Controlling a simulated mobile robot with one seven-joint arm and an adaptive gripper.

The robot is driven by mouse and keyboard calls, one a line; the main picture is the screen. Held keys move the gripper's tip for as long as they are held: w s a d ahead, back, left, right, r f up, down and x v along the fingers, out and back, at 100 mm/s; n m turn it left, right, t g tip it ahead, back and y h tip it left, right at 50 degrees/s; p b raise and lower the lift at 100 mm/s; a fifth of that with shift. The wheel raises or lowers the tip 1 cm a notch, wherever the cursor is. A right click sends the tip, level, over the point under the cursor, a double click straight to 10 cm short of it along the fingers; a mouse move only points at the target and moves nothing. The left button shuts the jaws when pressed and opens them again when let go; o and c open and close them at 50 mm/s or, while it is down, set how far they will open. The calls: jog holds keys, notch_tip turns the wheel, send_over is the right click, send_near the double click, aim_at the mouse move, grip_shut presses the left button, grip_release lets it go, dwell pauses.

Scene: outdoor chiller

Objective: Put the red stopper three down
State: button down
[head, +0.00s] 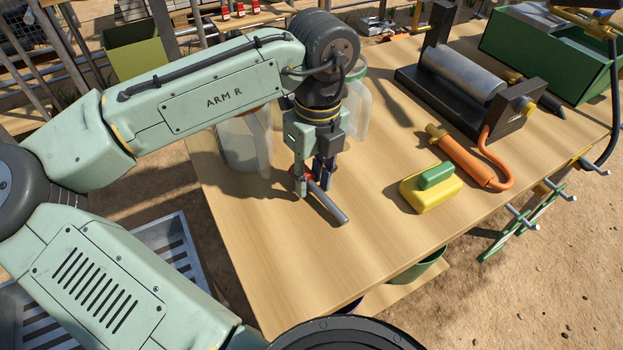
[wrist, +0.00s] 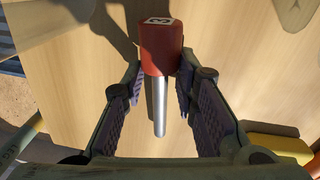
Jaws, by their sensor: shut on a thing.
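The red stopper (wrist: 162,45) has a red head with a black-and-white label, only partly readable, and a plain metal rod. In the wrist view it lies between the fingers, and the rod points toward the bottom of the picture. In the head view a bit of red shows behind the fingers, and the metal rod (head: 328,204) sticks out to the lower right. My gripper (head: 313,184) is shut on the stopper, low over the wooden table (head: 262,262). I cannot tell whether the stopper touches the table.
Clear containers (head: 238,145) stand just behind my gripper. To the right are a yellow-and-green block (head: 427,190), an orange-handled tool (head: 462,160) with a hose, and a black roller device (head: 460,80). A green box (head: 555,50) is at the back right. The front of the table is clear.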

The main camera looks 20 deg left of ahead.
jog(key=shift+r, duration=0.45)
jog(key=shift+d+r+b, duration=0.2)
jog(key=shift+r, duration=0.3)
jog(key=shift+d+r+b, duration=0.2)
jog(key=shift+r, duration=0.25)
jog(key=d+b, duration=0.1)
jog(key=d, duration=0.4)
jog(key=s+d+r, duration=0.1)
jog(key=d, duration=0.4)
jog(key=s+d+b, duration=0.1)
jog(key=d, duration=0.4)
jog(key=shift+s+r+b, duration=0.15)
jog(key=shift+r+b, duration=0.1)
jog(key=shift+b, duration=0.1)
